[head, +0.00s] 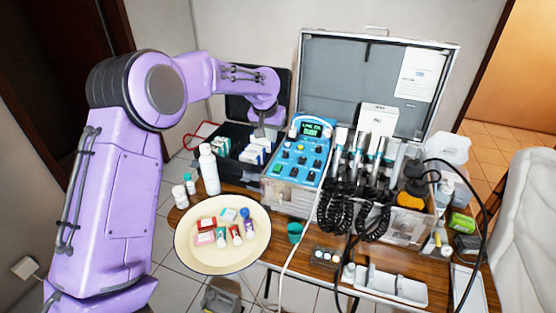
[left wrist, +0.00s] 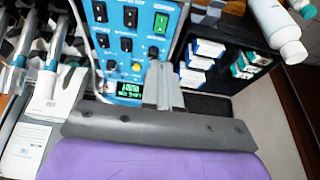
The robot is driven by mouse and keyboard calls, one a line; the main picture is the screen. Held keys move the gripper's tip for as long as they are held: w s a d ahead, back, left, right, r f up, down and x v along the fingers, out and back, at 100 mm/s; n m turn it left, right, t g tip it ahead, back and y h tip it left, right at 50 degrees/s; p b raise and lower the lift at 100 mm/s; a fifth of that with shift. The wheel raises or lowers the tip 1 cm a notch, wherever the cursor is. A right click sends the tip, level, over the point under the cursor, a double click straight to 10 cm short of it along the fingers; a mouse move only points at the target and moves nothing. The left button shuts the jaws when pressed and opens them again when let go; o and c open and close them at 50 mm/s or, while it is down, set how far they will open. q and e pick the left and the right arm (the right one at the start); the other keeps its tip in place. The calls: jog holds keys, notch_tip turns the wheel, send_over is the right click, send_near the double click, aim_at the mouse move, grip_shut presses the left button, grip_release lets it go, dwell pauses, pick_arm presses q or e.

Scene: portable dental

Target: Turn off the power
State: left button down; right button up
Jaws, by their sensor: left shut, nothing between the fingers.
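The blue control panel (head: 297,165) of the dental unit sits in the open silver case, with a lit green display (head: 312,129), knobs and rocker switches. In the left wrist view the panel appears upside down, with a green rocker switch (left wrist: 160,23) and black rocker switches (left wrist: 130,16) beside it. The display also shows there (left wrist: 130,89). My left gripper (head: 261,131) is shut and empty, near the panel's left edge. In the left wrist view its fingertips (left wrist: 157,68) overlap the panel's edge below the green switch; I cannot tell whether they touch it. My right gripper is out of view.
A black box (head: 238,150) of cartons stands left of the panel. A white bottle (head: 208,170) and a round cream tray (head: 222,262) with small items are in front. Black coiled hoses (head: 335,208) and handpieces crowd the right.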

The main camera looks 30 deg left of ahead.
pick_arm(q)
jog(key=p, duration=0.1)
send_near(279, 165)
jog(key=p+x, duration=0.2)
jog(key=x, duration=0.4)
jog(key=shift+w+p, duration=0.1)
jog(key=shift+p, duration=0.3)
jog(key=shift+f, duration=0.35)
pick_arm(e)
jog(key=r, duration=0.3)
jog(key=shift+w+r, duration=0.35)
